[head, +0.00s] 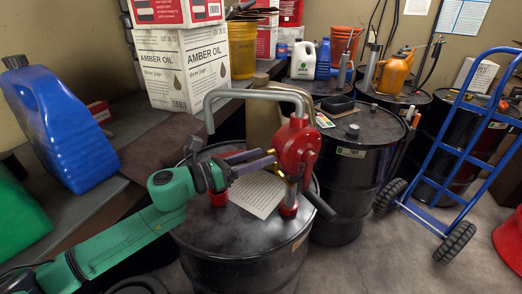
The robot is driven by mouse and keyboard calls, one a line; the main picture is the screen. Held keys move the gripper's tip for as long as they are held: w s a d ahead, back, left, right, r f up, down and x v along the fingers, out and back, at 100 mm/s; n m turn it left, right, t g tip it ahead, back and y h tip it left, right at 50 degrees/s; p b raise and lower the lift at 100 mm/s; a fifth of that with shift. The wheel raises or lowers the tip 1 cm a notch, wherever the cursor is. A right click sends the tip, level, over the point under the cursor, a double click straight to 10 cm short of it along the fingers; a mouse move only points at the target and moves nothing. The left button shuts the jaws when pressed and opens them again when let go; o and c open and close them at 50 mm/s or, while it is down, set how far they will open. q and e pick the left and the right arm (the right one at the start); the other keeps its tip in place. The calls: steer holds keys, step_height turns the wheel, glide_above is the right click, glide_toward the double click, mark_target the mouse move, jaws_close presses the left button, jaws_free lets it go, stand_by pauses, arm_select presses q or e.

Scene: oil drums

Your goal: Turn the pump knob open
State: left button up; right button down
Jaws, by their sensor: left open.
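A red hand pump (297,146) with a bent grey spout pipe stands on a black oil drum (245,245) in the middle of the head view. A dark crank handle (319,204) slants down at its right. Which part is the pump knob I cannot tell for certain. My left gripper (258,160) comes in from the left above the drum top, and its two purplish fingers point right toward the pump body. The fingers are apart, and nothing shows between them. Their tips are close to the pump; whether they touch it I cannot tell. My right gripper is not in view.
A paper sheet (257,193) lies on the drum top below my gripper. More black drums (352,165) stand behind at the right, beside a blue hand truck (452,150). At the left, a bench holds a blue jug (62,125) and Amber Oil boxes (185,68).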

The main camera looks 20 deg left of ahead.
arm_select(q)
steer(key=shift+w+d+r, duration=0.1)
steer(key=shift+w+d, duration=0.25)
steer(key=shift+d, duration=0.2)
steer(key=shift+a, duration=0.1)
steer(key=c, duration=0.3)
jaws_close()
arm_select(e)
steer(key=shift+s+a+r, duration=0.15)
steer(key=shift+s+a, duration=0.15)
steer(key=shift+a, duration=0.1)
